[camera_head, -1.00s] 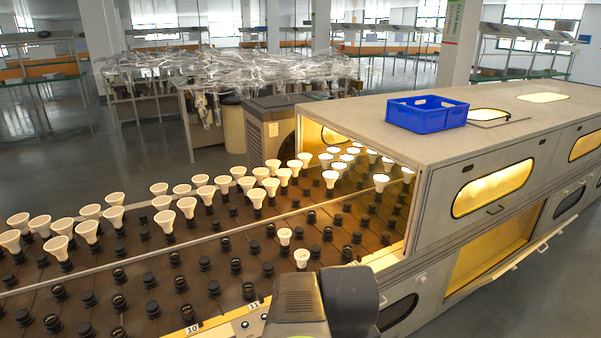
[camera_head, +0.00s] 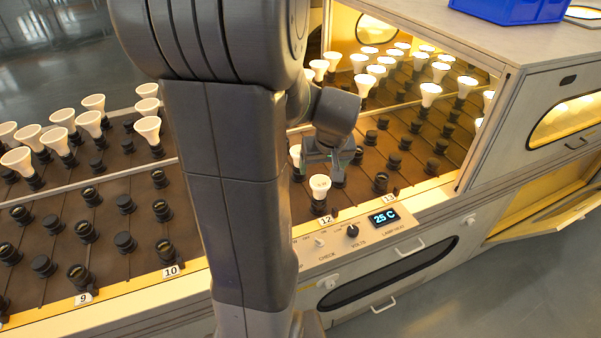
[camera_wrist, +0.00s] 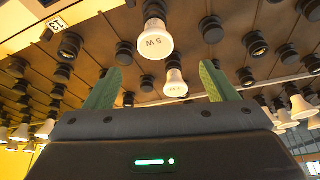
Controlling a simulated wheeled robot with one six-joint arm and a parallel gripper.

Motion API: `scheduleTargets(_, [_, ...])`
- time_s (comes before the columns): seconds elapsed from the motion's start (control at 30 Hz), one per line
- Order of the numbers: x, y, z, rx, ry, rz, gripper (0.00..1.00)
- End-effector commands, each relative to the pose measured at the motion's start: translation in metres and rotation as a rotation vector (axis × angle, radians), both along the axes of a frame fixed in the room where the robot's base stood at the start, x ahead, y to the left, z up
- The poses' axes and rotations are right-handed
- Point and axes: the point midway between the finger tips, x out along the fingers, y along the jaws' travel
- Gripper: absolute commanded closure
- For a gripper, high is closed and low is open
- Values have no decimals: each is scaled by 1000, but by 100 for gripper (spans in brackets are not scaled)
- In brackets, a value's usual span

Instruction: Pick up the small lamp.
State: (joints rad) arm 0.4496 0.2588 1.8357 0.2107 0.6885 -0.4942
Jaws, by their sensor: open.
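Two small white lamps stand upright in black sockets on the brown conveyor bed. The nearer one (camera_head: 320,186) is by the number 12 label; in the wrist view it is the lamp marked 5 W (camera_wrist: 154,42). The other lamp (camera_head: 295,154) is just behind it, partly hidden by my arm, and also shows in the wrist view (camera_wrist: 176,84). My gripper (camera_head: 328,170) is open, close above and beside these lamps. In the wrist view its two green fingers (camera_wrist: 160,68) are spread wide, with nothing gripped. Exact finger-to-lamp distance is unclear.
Larger white lamps stand in rows at left (camera_head: 90,120) and inside the lit oven tunnel (camera_head: 430,92). Empty black sockets (camera_head: 381,182) surround the small lamps. A blue crate (camera_head: 510,8) sits on the tunnel roof.

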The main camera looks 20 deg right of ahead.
Motion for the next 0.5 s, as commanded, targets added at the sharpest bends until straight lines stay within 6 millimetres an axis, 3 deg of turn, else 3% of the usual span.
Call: scheduleTargets(0.5, [29,-4,-68,0,1,-1,21])
